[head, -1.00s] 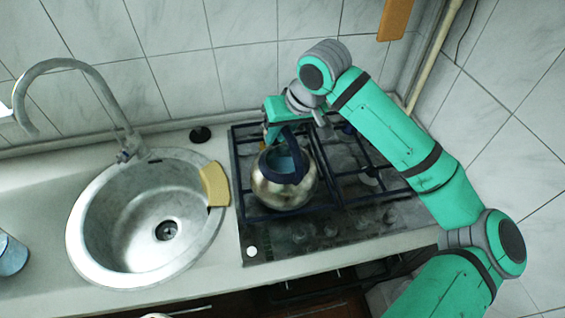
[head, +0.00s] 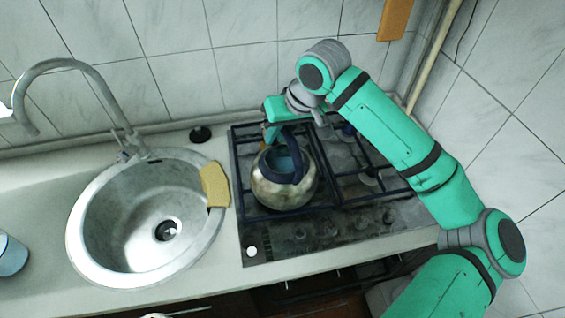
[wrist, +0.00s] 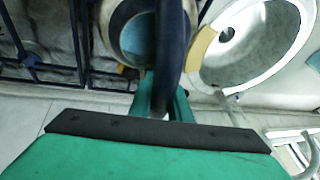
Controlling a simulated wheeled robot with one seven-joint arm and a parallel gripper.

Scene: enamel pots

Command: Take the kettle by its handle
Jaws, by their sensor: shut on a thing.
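The kettle (head: 284,190) is a round, worn metal pot with a dark blue arched handle (head: 299,160) and a light blue opening on top. It stands upright on the left part of the stove. My gripper (head: 277,132) is at the back of the handle, shut on it. In the wrist view the dark handle (wrist: 173,45) runs down between the green fingers of my gripper (wrist: 162,100), with the kettle's blue opening (wrist: 138,38) beyond. The fingertips are partly hidden in the head view.
The stove (head: 330,232) has dark grates around the kettle. A round metal sink (head: 120,245) with a tall faucet (head: 85,72) is on the left, a yellow sponge (head: 214,184) on its rim. A blue cup (head: 10,255) stands at the far left. Tiled walls close the back and right.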

